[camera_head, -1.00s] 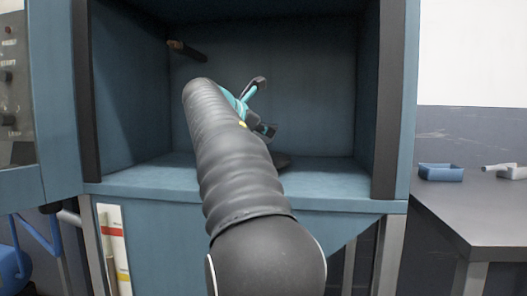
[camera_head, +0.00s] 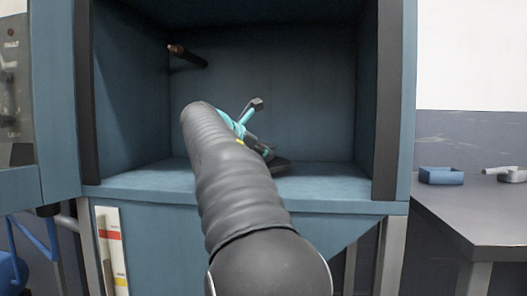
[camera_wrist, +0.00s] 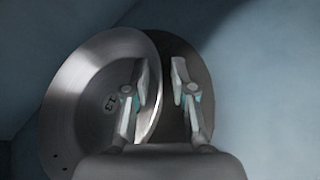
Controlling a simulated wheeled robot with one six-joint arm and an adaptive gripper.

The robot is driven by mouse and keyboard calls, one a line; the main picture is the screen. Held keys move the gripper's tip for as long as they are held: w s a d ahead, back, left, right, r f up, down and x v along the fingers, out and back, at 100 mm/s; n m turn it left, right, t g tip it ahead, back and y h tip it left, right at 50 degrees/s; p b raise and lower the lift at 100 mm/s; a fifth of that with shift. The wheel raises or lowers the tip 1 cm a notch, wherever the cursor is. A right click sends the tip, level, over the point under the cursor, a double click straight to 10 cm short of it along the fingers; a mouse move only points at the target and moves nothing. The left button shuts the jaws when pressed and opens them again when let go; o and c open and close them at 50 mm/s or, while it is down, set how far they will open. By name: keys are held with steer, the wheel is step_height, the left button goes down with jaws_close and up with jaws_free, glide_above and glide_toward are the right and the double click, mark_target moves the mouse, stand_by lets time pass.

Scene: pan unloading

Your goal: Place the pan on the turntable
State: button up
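The pan (camera_wrist: 80,95) is a round, shiny metal dish marked "13" in the wrist view. It overlaps the left part of a dark round disc, the turntable (camera_wrist: 195,60). My gripper (camera_wrist: 161,70) has its two fingers apart, with the pan's right rim between them and a visible gap around it. I cannot tell whether the pan lies flat or is tilted on the turntable. In the head view my gripper (camera_head: 265,150) is low inside the blue cabinet, by a dark shape on its floor. My arm hides most of the pan there.
The blue cabinet (camera_head: 120,185) has side walls and dark front posts close around my arm. A brown-tipped nozzle (camera_head: 187,54) sticks out from its left wall. A grey table (camera_head: 480,222) at right holds a blue box (camera_head: 440,175). The cabinet floor at right is clear.

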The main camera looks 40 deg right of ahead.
steer(key=shift+r, duration=0.15)
steer(key=p+v, duration=0.1)
steer(key=v, duration=1.1)
